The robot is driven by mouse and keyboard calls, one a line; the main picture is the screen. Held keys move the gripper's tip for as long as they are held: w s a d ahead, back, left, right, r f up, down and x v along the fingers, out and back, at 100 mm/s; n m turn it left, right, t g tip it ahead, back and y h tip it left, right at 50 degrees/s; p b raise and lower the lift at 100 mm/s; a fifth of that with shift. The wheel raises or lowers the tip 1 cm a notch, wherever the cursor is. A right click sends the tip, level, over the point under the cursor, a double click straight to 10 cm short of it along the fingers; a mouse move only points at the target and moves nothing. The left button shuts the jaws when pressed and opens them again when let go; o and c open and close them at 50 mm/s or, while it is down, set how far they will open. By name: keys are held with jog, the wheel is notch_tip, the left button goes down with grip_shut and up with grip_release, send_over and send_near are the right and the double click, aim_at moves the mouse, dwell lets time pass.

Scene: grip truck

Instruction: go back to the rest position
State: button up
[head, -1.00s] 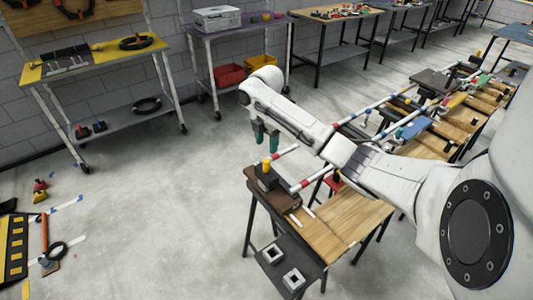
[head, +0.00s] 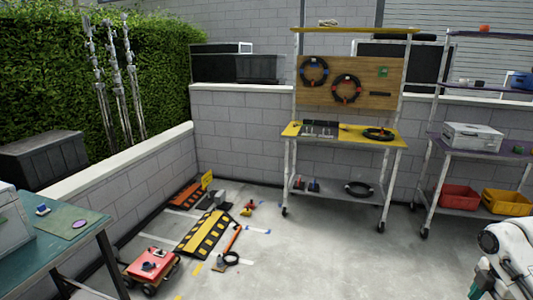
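My gripper (head: 482,287) is at the bottom right corner of the head view, with the white end of my arm above it. Its teal fingers are partly cut off by the frame edge, and the gap between them is not clear. I see nothing held in the visible part. It is over the grey concrete floor, apart from the shelves behind it.
A yellow-topped workbench (head: 350,134) with a cable pegboard stands at the back. A shelf with a red bin (head: 460,196) and yellow bin (head: 507,202) is at right. A red cart (head: 151,266) and black-yellow ramp (head: 207,233) are at left. The central floor is clear.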

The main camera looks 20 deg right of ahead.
jog(key=w+a+f+m+t+y, duration=0.15)
jog(key=w+a, duration=0.25)
jog(key=a, duration=0.4)
jog(key=w+a+f, duration=0.2)
jog(key=w+a, duration=0.1)
jog(key=a, duration=0.5)
jog(key=s+a+f+m+t, duration=0.1)
jog(key=a+f+m, duration=0.25)
jog(key=a, duration=0.95)
jog(key=s+a+f+m, duration=0.2)
jog(key=s, duration=0.4)
jog(key=s+a+f+m+g, duration=0.1)
jog(key=s+a+f+m, duration=0.1)
jog(key=s, duration=0.5)
jog(key=s+a+f+m, duration=0.2)
jog(key=s+a+m, duration=0.1)
jog(key=s, duration=0.4)
jog(key=shift+s+m+h, duration=0.15)
jog(key=shift+m+h, duration=0.15)
jog(key=shift+h, duration=0.05)
jog(key=shift+m+g+h, duration=0.45)
jog(key=shift+m+h, duration=0.15)
jog(key=shift+m, duration=0.1)
jog(key=s+d, duration=0.1)
jog(key=s, duration=0.2)
jog(key=s+d, duration=0.1)
jog(key=shift+s+d+r, duration=0.25)
jog(key=shift+s+d, duration=0.1)
jog(key=shift+s, duration=0.05)
jog(key=shift+c, duration=0.2)
